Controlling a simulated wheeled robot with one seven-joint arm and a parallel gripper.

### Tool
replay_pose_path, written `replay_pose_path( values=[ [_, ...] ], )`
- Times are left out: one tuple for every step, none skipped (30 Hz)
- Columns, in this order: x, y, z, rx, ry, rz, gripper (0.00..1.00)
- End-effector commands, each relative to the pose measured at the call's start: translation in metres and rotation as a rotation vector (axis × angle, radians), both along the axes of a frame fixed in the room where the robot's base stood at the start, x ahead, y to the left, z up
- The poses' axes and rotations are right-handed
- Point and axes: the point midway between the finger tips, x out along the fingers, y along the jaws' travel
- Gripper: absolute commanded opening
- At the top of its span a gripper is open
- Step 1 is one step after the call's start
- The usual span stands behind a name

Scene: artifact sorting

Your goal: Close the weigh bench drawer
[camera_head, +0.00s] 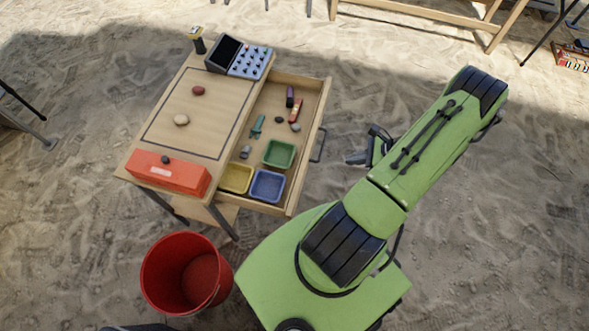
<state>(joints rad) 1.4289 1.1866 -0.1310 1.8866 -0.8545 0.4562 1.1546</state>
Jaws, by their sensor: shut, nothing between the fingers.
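The weigh bench (210,106) is a wooden table with a dark outline on its top. Its drawer (301,160) is pulled out to the right side, with a metal handle (318,145) on its outer front. The drawer holds a green tray (279,154), a yellow tray (236,178), a blue tray (267,186) and several small objects. My gripper (352,159) is low, to the right of the drawer handle and apart from it in the picture. It is partly hidden by my green arm. It is shut and holds nothing.
A red bucket (180,270) stands on the sand in front of the bench. On the bench top are a scale device (238,57), an orange-red box (168,172) and two small stones. Open sand lies right of the drawer. A wooden frame (430,22) stands at the back.

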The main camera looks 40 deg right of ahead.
Motion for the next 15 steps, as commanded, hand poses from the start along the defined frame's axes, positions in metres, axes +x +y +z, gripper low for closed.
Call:
replay_pose_path(
  values=[
    [-0.005,0.000,-0.009,0.026,0.000,-0.037,0.00],
    [-0.006,0.001,-0.012,0.035,-0.001,-0.049,0.00],
    [-0.005,0.001,-0.014,0.039,-0.003,-0.056,0.00],
    [-0.004,0.002,-0.015,0.041,-0.003,-0.057,0.00],
    [-0.002,0.004,-0.017,0.041,-0.003,-0.057,0.00],
    [0.001,0.006,-0.021,0.042,-0.002,-0.054,0.00],
    [0.004,0.009,-0.025,0.042,-0.002,-0.053,0.00],
    [0.008,0.012,-0.029,0.042,-0.001,-0.052,0.00],
    [0.012,0.016,-0.035,0.042,0.000,-0.051,0.00],
    [0.017,0.019,-0.040,0.041,-0.001,-0.050,0.00],
    [0.020,0.022,-0.045,0.042,0.000,-0.050,0.00],
    [0.025,0.026,-0.051,0.043,0.000,-0.050,0.00],
    [0.029,0.029,-0.055,0.041,0.000,-0.050,0.00],
    [0.033,0.032,-0.060,0.041,0.000,-0.050,0.00],
    [0.038,0.036,-0.066,0.042,0.000,-0.050,0.00]
  ],
)
